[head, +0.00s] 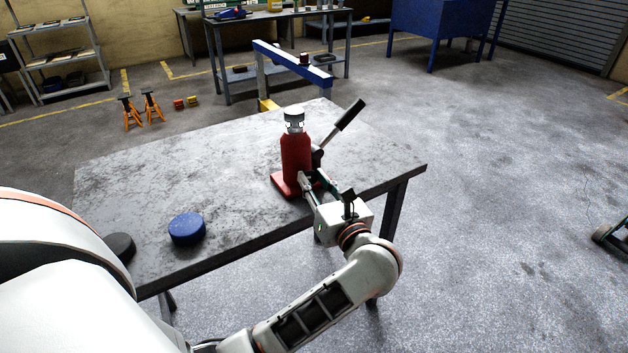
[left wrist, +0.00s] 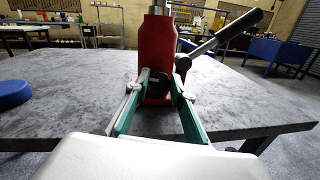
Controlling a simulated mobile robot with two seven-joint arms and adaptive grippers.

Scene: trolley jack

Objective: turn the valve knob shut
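The red bottle jack (head: 295,158) stands upright on its red base on the grey table, with a silver ram on top and a dark-gripped pump handle (head: 345,118) slanting up to the right. In the left wrist view, the small dark valve knob (left wrist: 155,84) is low on the front of the jack (left wrist: 157,45). My left gripper (head: 312,180) is at the jack's base. In its own wrist view its fingers (left wrist: 159,82) are apart, one on each side of the knob. I cannot tell whether either finger touches it. My right gripper is not in view.
The table (head: 130,180) also holds a blue round puck (head: 187,228) and a dark round one (head: 120,247) at the left. A blue-beamed frame (head: 290,62) stands behind the table. Orange jack stands (head: 140,108) are on the floor. The floor at right is mostly clear.

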